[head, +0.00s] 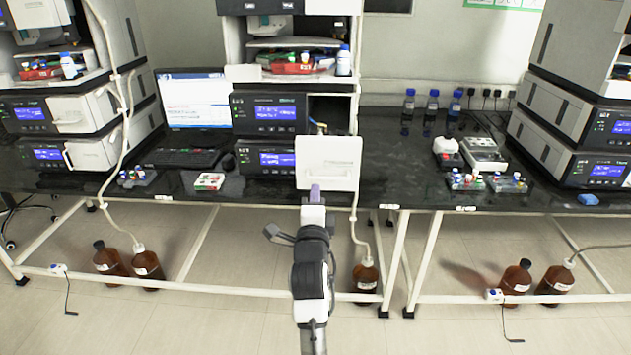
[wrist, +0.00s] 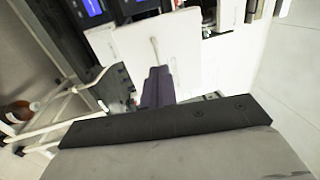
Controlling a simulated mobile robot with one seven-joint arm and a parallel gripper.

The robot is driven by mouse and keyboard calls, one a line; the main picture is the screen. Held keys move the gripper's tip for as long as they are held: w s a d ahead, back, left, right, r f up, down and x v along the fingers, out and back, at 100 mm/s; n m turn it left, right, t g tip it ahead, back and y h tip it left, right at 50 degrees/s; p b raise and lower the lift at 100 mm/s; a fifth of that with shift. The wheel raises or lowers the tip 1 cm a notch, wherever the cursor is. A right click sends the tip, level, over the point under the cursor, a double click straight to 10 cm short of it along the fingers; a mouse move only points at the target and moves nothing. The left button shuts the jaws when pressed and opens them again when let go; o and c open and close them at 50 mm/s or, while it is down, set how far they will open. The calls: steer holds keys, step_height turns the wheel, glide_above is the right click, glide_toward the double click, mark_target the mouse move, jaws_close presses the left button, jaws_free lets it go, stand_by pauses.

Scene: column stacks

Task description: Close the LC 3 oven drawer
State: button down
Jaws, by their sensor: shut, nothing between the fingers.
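A white oven drawer front (head: 327,163) stands out ahead of the middle instrument stack (head: 270,112), over the front edge of the bench. A dark open compartment (head: 328,112) shows above and behind it. In the wrist view the white front (wrist: 145,45) fills the area just beyond the fingers. My gripper (head: 315,192), with purple-tinted fingers, is in front of the lower middle of this panel. The fingers also show in the wrist view (wrist: 157,86), shut and empty, close to the panel. I cannot tell whether they touch it.
A black bench (head: 400,170) carries a laptop (head: 193,102) left of the stack and vial racks (head: 466,182) to the right. Another stack (head: 590,145) stands far right. Brown bottles (head: 365,277) stand on the floor beneath. A white tube (head: 355,205) hangs right of the drawer.

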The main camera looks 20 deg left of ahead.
steer(key=shift+p+x, duration=0.3)
steer(key=shift+x, duration=0.75)
